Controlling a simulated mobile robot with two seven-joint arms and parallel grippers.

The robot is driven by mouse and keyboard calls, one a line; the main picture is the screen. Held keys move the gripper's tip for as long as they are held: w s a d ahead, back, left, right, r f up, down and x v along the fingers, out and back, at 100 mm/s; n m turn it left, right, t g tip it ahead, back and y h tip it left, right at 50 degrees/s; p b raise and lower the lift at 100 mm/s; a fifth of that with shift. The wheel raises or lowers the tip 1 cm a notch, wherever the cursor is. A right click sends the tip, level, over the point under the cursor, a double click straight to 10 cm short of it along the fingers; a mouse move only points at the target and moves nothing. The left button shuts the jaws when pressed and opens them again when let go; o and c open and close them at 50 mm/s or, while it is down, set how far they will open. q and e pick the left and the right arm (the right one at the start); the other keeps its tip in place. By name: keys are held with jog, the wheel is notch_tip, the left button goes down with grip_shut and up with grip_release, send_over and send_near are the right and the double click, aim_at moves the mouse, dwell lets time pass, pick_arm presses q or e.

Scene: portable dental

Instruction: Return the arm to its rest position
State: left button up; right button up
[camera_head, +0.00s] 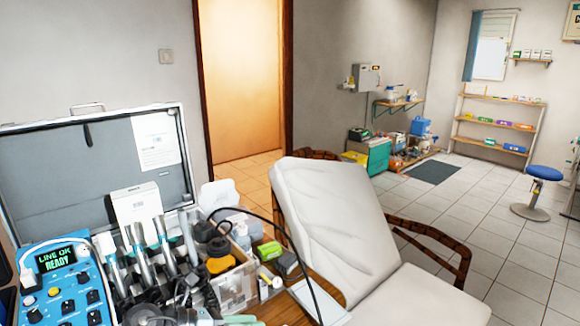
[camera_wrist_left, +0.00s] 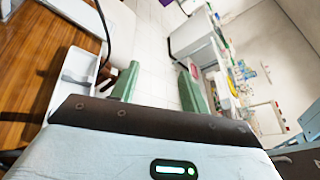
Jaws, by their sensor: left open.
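My left gripper (camera_wrist_left: 158,84) shows in the left wrist view. Its two green fingers stand wide apart with nothing between them. Pale floor tiles show behind the gap, well beyond the fingertips. A white tray-like edge (camera_wrist_left: 84,58) and a wooden surface (camera_wrist_left: 38,55) lie to the left of the fingers. A thin dark cable crosses near the upper left. I cannot clearly make out the left gripper in the head view. My right gripper shows in neither view.
In the head view an open grey case (camera_head: 85,165) holds a blue control unit (camera_head: 62,285) and several handpieces (camera_head: 160,240). A black cable arcs over the table's right side. A white reclining chair (camera_head: 335,215) stands close on the right. The tiled floor (camera_head: 510,265) beyond is mostly open.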

pick_arm(q)
jog(key=s+a+f+m+t+y, duration=0.1)
jog(key=s+a+f+m+y, duration=0.4)
jog(key=s+m, duration=0.45)
jog(key=s+a+f+m+t+y, duration=0.1)
jog(key=s+a+f+m+y, duration=0.45)
jog(key=m, duration=0.75)
jog(key=s+a+f+m+y, duration=0.3)
jog(key=s+f+m+y, duration=0.15)
jog(key=s+m, duration=0.65)
jog(key=s+f+n+g+h, duration=0.1)
jog(key=s+g, duration=0.2)
jog(key=s, duration=0.4)
jog(key=s+f+n+g, duration=0.1)
jog(key=s+n+g, duration=0.15)
jog(key=s, duration=0.55)
jog(key=w+d+f+m+t+h+p, duration=0.1)
jog(key=w+d+f+t+h, duration=0.1)
jog(key=w+f+t, duration=0.5)
jog(key=shift+w+d+f+t, duration=0.15)
jog(key=shift+w+f+t, duration=0.15)
jog(key=shift+f, duration=0.3)
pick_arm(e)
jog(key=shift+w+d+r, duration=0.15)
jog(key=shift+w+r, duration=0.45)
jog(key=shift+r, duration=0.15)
